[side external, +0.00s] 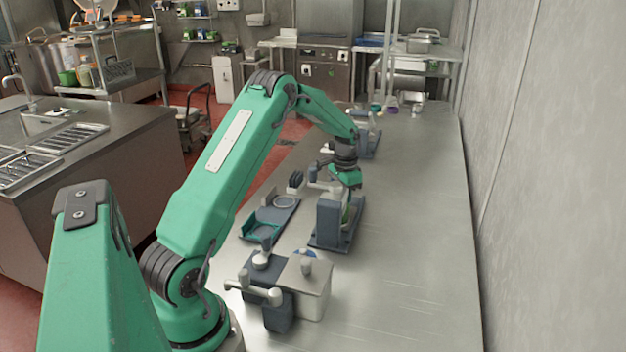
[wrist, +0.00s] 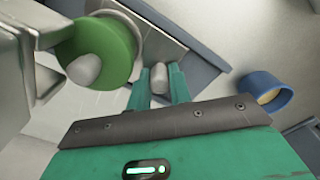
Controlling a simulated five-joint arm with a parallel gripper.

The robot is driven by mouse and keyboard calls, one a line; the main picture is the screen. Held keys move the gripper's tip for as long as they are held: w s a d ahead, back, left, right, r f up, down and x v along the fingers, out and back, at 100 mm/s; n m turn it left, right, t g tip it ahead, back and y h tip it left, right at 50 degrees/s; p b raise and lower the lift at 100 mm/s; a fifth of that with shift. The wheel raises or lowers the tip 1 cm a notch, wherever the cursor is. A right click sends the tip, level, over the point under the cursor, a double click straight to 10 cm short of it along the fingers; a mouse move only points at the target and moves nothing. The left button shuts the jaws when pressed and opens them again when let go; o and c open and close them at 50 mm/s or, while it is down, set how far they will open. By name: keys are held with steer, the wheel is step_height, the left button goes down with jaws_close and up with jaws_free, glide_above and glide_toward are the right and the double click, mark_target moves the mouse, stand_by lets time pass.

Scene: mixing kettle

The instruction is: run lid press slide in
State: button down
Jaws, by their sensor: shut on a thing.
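My gripper (wrist: 158,85) points down, and in the wrist view its two teal fingers are closed on a light grey rounded knob or handle (wrist: 158,77). In the side view my gripper (side external: 345,180) is at the top of a blue-grey upright fixture (side external: 331,222), which appears to be the press. The fingertips and the held part are hard to make out there. A green round lid-like disc (wrist: 119,45) with a pale grey knob (wrist: 84,70) is left of the fingers in the wrist view. A pale metal bracket partly covers it. What the held part joins is unclear.
A blue cup-like ring (wrist: 264,91) lies right of the fingers. A blue-grey tray with a teal holder (side external: 262,228) is left of the fixture. A pale box (side external: 312,292) and a blue-grey unit (side external: 277,314) stand nearer. The counter's right side (side external: 420,250) is clear.

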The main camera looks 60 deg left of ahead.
steer(key=shift+s+d, duration=0.2)
steer(key=shift+d, duration=0.05)
steer(key=c, duration=1.5)
jaws_free()
steer(key=shift+c, duration=0.2)
steer(key=shift+r, duration=0.1)
steer(key=shift+r, duration=3.85)
steer(key=shift+o, duration=1.3)
